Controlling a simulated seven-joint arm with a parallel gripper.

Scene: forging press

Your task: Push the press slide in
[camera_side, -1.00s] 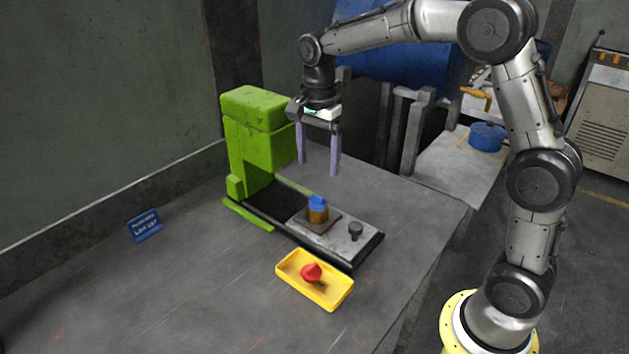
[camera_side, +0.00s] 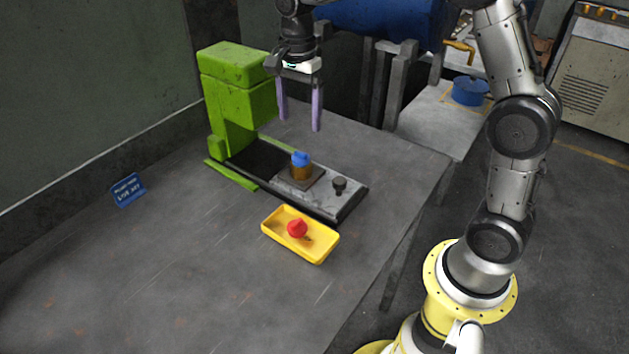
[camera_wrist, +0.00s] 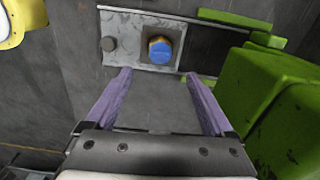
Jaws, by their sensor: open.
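The press is a green block-shaped machine (camera_side: 236,100) at the back of the table. Its grey slide (camera_side: 318,190) sticks out toward the front right on a dark rail, with a dark round knob (camera_side: 339,186) near its outer end. A brown and blue workpiece (camera_side: 300,166) stands on a square plate on the slide. My gripper (camera_side: 300,125) is open and empty, above and behind the slide with its purple fingers pointing down. In the wrist view the slide (camera_wrist: 124,58), knob (camera_wrist: 108,44) and workpiece (camera_wrist: 160,48) lie beyond the fingertips, with the press (camera_wrist: 270,100) at right.
A yellow tray (camera_side: 272,236) holding a red piece (camera_side: 297,228) sits in front of the slide. A blue sign (camera_side: 128,189) stands at the left. A side bench with a blue pot (camera_side: 470,91) is at the right. The table's front left is clear.

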